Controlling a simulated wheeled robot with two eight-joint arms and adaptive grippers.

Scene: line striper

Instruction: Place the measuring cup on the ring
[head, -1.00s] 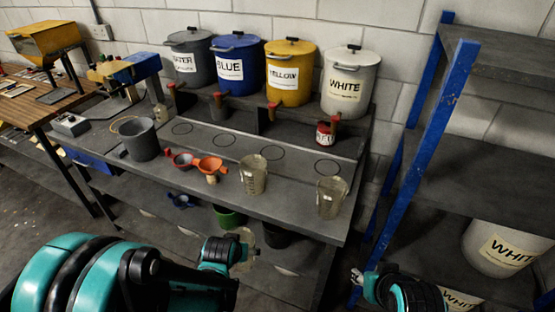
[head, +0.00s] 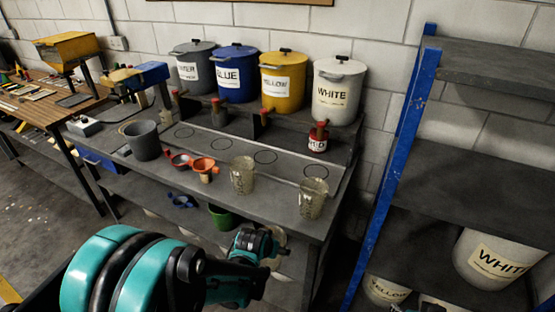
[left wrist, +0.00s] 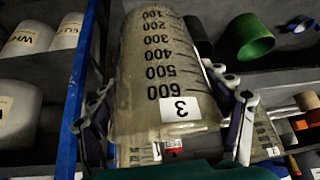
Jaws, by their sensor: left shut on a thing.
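My left gripper (head: 268,246) is shut on a clear measuring cup (left wrist: 160,65) with black graduations and a white label "3". In the head view the held cup (head: 279,250) is mostly hidden behind the gripper, in front of the bench. Several dark ring outlines lie on the grey bench's raised strip: one ring (head: 185,132) at the left, two in the middle, and one ring (head: 315,170) at the right; all look empty. Two other measuring cups stand on the bench, a middle cup (head: 243,175) and a right cup (head: 312,198). My right gripper's fingers are not visible.
Grey, blue, yellow and white paint buckets (head: 338,90) stand on a shelf behind the rings. A grey pot (head: 143,140) and orange funnels (head: 204,166) are on the bench. A blue-posted rack (head: 395,170) stands right.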

